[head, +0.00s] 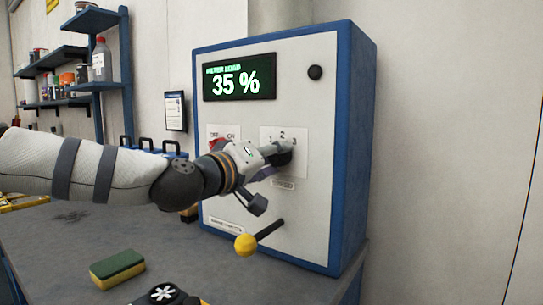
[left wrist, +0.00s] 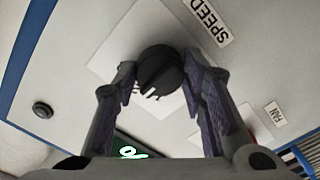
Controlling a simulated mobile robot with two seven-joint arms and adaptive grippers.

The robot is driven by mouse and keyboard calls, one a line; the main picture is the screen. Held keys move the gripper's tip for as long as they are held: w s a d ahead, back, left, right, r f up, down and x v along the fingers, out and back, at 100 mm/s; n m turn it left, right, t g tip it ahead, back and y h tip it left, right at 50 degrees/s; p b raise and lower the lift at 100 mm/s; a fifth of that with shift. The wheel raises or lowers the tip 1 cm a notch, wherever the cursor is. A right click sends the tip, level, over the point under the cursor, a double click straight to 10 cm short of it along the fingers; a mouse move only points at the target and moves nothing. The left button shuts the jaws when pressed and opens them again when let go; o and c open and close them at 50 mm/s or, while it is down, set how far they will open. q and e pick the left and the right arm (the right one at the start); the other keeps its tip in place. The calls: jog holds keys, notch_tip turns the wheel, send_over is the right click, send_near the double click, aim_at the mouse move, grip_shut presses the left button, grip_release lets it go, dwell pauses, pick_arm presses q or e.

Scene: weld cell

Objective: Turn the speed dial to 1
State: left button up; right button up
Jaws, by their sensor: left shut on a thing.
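The speed dial is a round black knob (left wrist: 160,70) on a pale plate, with the SPEED label (left wrist: 208,18) beside it in the left wrist view. My left gripper (left wrist: 163,85) is shut on the dial, one finger on each side. In the head view the gripper (head: 280,153) covers most of the dial, and the numbers 1, 2 and 3 (head: 282,136) show on the plate above it. I cannot tell which number the dial points to. The display (head: 239,77) on the blue and white cabinet reads 35 %.
A lever with a yellow ball (head: 246,244) sticks out low on the cabinet front (head: 312,190). A red switch (head: 217,146) sits left of the dial, partly behind my arm. A green and yellow sponge (head: 118,269) lies on the bench (head: 60,255). Shelves stand at the back left.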

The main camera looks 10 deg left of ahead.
pick_arm(q)
jog(key=n, duration=0.4)
jog(key=shift+n, duration=0.3)
jog(key=n, duration=0.4)
jog(key=shift+n, duration=0.3)
jog(key=o, duration=1.2)
jog(key=shift+d, duration=0.1)
jog(key=shift+s, duration=0.1)
